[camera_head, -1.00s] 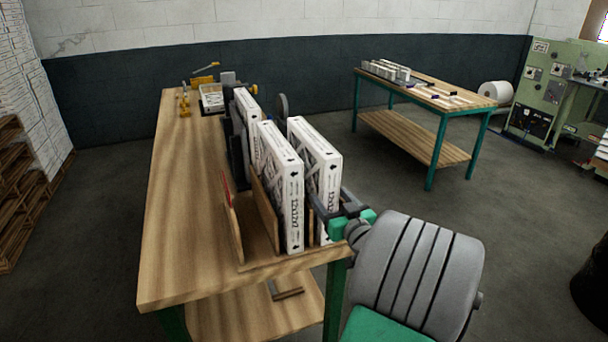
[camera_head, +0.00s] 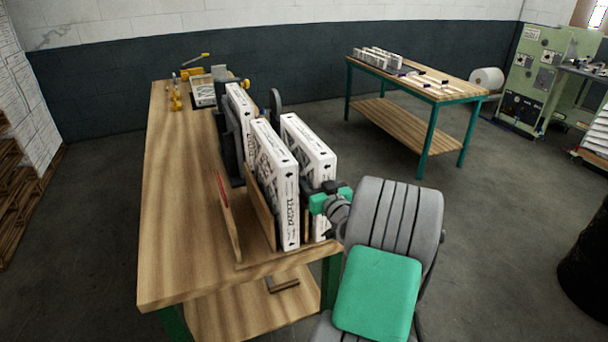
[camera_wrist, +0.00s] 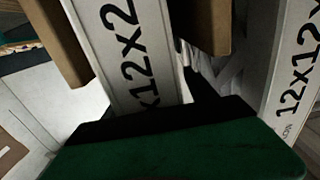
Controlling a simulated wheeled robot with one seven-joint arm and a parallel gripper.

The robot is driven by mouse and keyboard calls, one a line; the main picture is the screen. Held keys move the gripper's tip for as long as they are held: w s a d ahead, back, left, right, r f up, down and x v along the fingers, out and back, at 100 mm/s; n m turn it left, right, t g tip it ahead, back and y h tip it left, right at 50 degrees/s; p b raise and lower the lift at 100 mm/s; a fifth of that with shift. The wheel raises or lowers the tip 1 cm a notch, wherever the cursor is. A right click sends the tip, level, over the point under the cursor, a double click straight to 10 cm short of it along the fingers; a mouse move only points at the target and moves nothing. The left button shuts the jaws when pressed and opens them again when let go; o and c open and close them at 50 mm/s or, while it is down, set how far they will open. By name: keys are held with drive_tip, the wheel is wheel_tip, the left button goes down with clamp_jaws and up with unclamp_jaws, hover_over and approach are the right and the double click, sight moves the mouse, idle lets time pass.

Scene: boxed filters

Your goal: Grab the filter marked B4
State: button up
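Two white boxed filters stand upright in a wooden slotted rack (camera_head: 229,222) at the near end of the long table. The left filter (camera_head: 285,205) is nearer, and the right filter (camera_head: 312,150) is partly hidden by it and by my gripper (camera_head: 322,193). My gripper is at the right filter's near edge; contact is unclear. In the wrist view, a box with large "12x12x2" print (camera_wrist: 128,50) lies just beyond my green and black gripper body (camera_wrist: 180,150), with another printed box (camera_wrist: 295,85) at the right. The fingers' opening is unclear. No B4 mark is legible.
Another white box (camera_head: 238,105) stands behind in dark fixtures. A tray (camera_head: 203,93) and yellow tools (camera_head: 176,95) lie at the table's far end. The table's left side (camera_head: 180,200) is clear. A second table (camera_head: 425,85) with small parts stands at the back right.

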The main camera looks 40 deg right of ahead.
clamp_jaws()
idle(0.5)
drive_tip(key=shift+r, duration=0.15)
